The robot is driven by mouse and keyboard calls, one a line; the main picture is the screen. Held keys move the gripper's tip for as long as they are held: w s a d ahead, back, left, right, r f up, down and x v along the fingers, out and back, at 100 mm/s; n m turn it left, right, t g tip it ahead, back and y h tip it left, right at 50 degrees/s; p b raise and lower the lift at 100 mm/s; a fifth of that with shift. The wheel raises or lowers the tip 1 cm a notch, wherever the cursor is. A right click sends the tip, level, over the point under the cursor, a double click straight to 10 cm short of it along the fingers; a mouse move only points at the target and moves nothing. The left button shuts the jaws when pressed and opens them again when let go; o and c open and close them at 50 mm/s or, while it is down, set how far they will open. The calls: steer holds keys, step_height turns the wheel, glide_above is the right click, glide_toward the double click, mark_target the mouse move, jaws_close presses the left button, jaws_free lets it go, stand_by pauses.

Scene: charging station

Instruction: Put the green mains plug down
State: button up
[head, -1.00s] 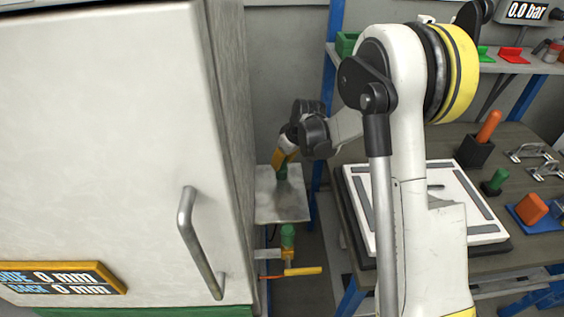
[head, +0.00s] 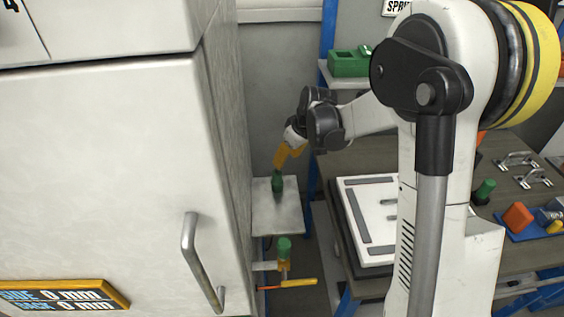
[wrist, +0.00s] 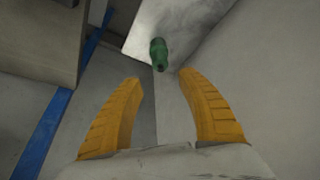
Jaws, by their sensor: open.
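The green mains plug (head: 277,184) stands on a small grey metal shelf (head: 290,212) beside the tall white cabinet. It also shows in the wrist view (wrist: 159,54), beyond the fingertips and near the shelf's edge. My gripper (head: 279,164) has yellow fingers and is just above the plug in the head view. In the wrist view my gripper (wrist: 160,78) is open, with a wide gap and nothing between its fingers. The plug's lower end is too small to make out.
The white cabinet (head: 110,160) with its bar handle (head: 198,262) rises close on the left. Below the shelf are another green-topped piece (head: 284,248) and a yellow-orange lever (head: 290,284). A workbench with a white board (head: 368,215) stands to the right.

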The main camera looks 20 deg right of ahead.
steer(key=s+a+r+m+t+h, duration=0.1)
steer(key=s+a+r+m, duration=0.15)
steer(key=s+r, duration=0.95)
steer(key=s+m+t+h, duration=0.1)
steer(key=s+m+t, duration=0.1)
steer(key=s, duration=1.4)
steer(key=shift+d+r+m, duration=0.2)
steer(key=shift+m, duration=0.45)
